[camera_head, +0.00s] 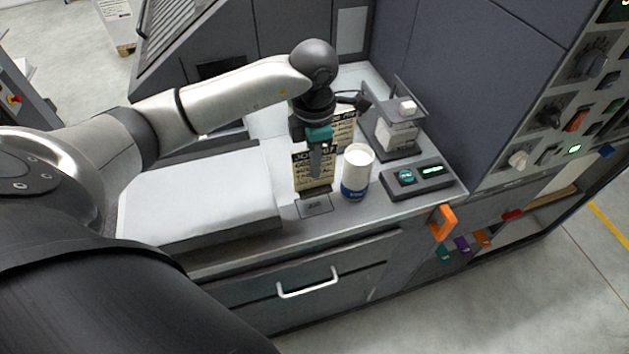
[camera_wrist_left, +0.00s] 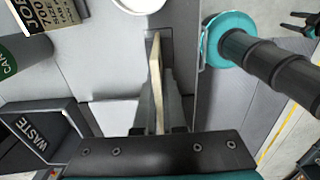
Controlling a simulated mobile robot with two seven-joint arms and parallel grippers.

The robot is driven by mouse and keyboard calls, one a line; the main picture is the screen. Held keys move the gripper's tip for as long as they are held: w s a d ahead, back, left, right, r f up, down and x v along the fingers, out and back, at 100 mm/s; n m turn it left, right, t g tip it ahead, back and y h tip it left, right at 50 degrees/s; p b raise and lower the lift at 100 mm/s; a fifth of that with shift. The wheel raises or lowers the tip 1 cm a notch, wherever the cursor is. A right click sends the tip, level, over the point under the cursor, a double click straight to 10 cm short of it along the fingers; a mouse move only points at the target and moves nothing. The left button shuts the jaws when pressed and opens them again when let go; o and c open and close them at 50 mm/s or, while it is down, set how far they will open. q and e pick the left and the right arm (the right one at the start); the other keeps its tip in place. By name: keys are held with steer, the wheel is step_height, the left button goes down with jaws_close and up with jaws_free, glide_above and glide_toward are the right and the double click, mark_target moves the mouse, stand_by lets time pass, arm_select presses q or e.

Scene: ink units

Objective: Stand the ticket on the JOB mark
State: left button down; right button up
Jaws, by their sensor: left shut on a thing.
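The ticket (camera_head: 312,178), a cream card with a black header and printed lines, hangs upright in my left gripper (camera_head: 318,165). My left gripper is shut on it from above. The left wrist view shows the ticket (camera_wrist_left: 157,85) nearly edge-on between the fingers, its far end over a dark patch. The JOB mark (camera_head: 315,207) is a small grey plate near the counter's front edge. The ticket's lower edge is at or just above the back of this mark; I cannot tell whether they touch.
A white cup with a blue band (camera_head: 357,170) stands close to the ticket's right. A second printed card (camera_head: 345,125) is behind. A WASTE bin (camera_wrist_left: 38,135) shows in the wrist view.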

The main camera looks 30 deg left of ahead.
mark_target(314, 186)
arm_select(q)
steer(key=shift+f, duration=3.1)
steer(key=shift+f, duration=0.2)
steer(key=c, duration=1)
jaws_free()
steer(key=shift+r, duration=0.1)
steer(key=shift+r, duration=0.1)
step_height(314, 186, up, 12)
steer(key=shift+r, duration=0.1)
